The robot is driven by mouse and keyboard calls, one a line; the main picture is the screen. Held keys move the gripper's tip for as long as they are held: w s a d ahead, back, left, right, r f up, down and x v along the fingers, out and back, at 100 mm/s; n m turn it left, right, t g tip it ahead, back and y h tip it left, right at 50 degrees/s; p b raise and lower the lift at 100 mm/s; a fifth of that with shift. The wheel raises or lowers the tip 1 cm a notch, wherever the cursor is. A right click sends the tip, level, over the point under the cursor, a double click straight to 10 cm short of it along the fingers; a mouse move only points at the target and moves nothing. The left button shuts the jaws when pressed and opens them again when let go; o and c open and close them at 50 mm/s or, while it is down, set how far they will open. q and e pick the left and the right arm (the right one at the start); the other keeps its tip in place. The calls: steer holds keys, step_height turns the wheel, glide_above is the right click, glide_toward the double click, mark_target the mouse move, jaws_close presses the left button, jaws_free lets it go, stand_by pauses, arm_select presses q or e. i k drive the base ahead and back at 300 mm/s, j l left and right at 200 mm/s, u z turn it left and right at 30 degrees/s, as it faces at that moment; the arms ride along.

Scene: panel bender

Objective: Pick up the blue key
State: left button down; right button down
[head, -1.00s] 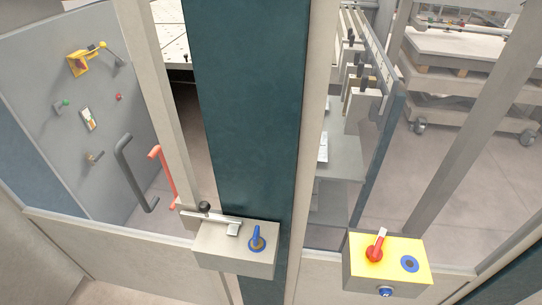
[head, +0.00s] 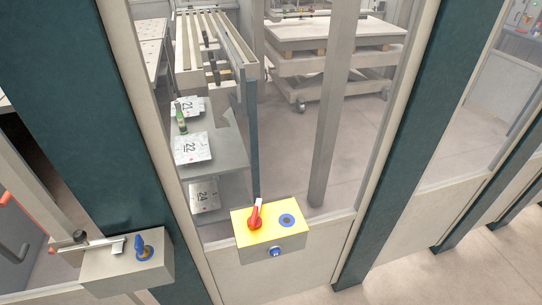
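A blue key (head: 141,247) stands upright in the top of a grey box (head: 128,275) at the lower left, fixed against the dark green post. A metal latch bar with a black knob (head: 80,237) lies on the box's left side, beside the key. Neither of my grippers shows in the head view, so nothing is seen touching the key.
A yellow-topped box (head: 268,233) with a red switch (head: 255,217) and a blue ring (head: 286,220) is mounted right of the key. Fence posts and panels surround both boxes. Behind the fence are shelves with numbered plates (head: 193,148) and a wheeled cart (head: 330,40).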

mark_target(143, 252)
steer(key=u, duration=1)
steer(key=k+j, duration=0.05)
steer(key=j, duration=0.05)
